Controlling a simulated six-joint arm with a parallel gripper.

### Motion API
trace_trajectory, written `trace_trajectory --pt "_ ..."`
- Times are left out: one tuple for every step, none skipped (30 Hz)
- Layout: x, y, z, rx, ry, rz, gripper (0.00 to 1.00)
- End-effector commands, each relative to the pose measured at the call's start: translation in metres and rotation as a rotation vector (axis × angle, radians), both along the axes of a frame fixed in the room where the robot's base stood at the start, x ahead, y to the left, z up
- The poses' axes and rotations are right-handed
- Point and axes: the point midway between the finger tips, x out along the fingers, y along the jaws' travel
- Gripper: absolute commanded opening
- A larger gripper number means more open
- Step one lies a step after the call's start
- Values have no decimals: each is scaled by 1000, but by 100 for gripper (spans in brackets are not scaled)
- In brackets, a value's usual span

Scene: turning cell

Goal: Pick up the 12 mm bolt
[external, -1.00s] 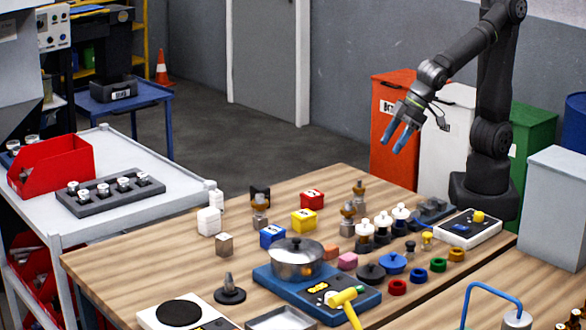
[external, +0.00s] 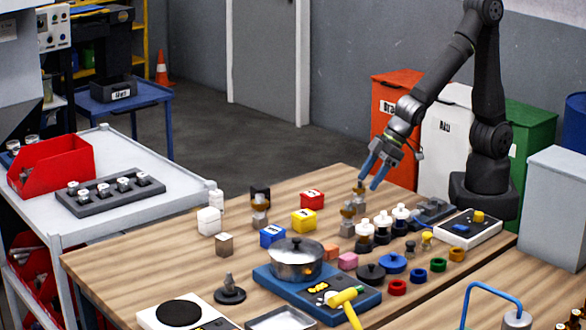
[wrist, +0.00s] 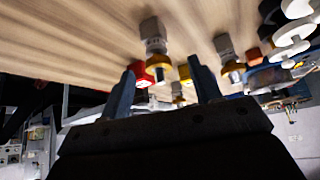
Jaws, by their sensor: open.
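Several upright bolt-like pieces with grey blocky ends and brass-coloured rings stand on the wooden table. One (external: 359,190) is at the back right, one (external: 348,217) is just in front of it, and another (external: 260,205) is further left. I cannot tell which is the 12 mm bolt. My gripper (external: 370,180) is open and empty, its blue fingers pointing down just above and right of the back piece. In the wrist view, one such piece (wrist: 154,45) appears between and beyond the open fingers (wrist: 162,72), and another (wrist: 227,55) is to the right. No contact is visible.
White-topped pieces (external: 382,223) stand close right of the bolts. Red (external: 312,199), yellow (external: 304,220) and blue (external: 272,236) blocks lie to the left. A pot (external: 296,260) stands in front.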

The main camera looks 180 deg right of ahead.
Motion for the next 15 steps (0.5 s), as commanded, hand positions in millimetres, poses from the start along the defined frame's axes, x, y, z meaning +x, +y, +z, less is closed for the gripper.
trace_trajectory --pt "0 -4 -6 2 2 -1 58" --pt "0 -6 -10 3 1 -1 58" --pt "0 -10 -14 3 2 -3 58" --pt "0 -12 -18 4 1 -2 58" --pt "1 -14 -20 3 1 -2 58" --pt "2 -16 -24 2 3 0 58" --pt "3 -18 -27 3 3 -1 58" --pt "3 -19 -29 3 1 -1 58" --pt "4 -20 -31 2 2 -1 58" --pt "4 -21 -33 1 2 0 58" --pt "5 -22 -34 1 2 0 58" --pt "5 -23 -35 2 1 0 58" --pt "5 -23 -35 2 0 -1 58" --pt "5 -23 -35 1 0 -1 58" --pt "5 -23 -35 1 0 -1 58"
